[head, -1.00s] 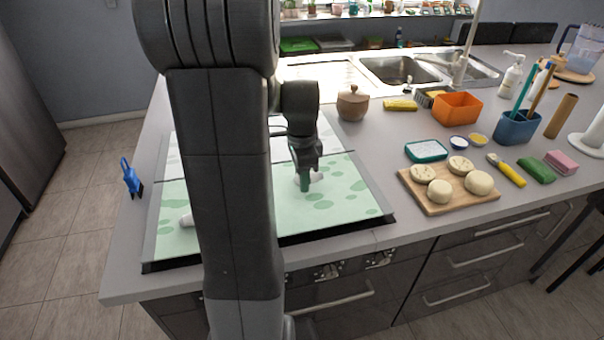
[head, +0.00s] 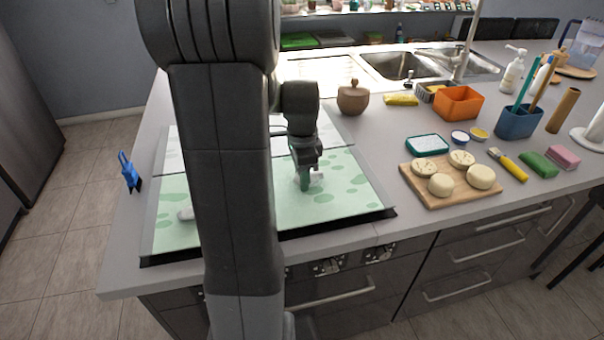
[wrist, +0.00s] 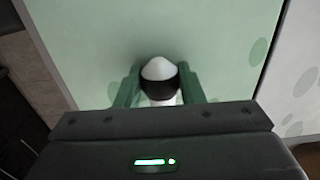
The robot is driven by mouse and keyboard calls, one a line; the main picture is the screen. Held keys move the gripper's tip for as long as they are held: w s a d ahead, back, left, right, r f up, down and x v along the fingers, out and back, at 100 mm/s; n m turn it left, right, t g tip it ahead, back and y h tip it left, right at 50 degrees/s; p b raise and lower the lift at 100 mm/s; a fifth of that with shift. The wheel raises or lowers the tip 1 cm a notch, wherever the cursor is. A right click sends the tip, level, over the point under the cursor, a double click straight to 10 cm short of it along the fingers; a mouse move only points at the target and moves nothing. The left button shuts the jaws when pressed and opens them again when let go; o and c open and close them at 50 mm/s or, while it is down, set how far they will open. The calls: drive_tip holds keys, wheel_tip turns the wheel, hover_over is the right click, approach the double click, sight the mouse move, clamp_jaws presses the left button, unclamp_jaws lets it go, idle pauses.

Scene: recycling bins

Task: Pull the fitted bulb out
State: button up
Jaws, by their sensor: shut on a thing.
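My gripper (wrist: 158,88) has green fingers, and they are closed on a white, rounded thing with a black band, which looks like the bulb (wrist: 160,70). In the wrist view it sits between both fingertips, white above and below the band. In the head view, my gripper (head: 305,184) points down at the green-and-white patterned board, and a white part of the bulb (head: 317,177) shows beside the fingers. The fingers hide much of it, and I cannot tell whether it is still seated in a socket. Another white object (head: 186,212) lies at the board's left, partly behind my arm.
The patterned board (head: 345,200) lies on the grey counter. To the right are a wooden board (head: 440,200) with several pale round pieces, a teal dish (head: 427,144) and an orange container (head: 459,103). A blue clip-like object (head: 129,172) stands at the left edge.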

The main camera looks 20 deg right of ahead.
drive_tip(key=o, duration=1.3)
drive_tip(key=shift+c, duration=0.2)
wheel_tip(320, 180, up, 14)
drive_tip(key=shift+f, duration=0.15)
wheel_tip(320, 180, down, 14)
drive_tip(key=shift+r, duration=0.2)
idle(0.4)
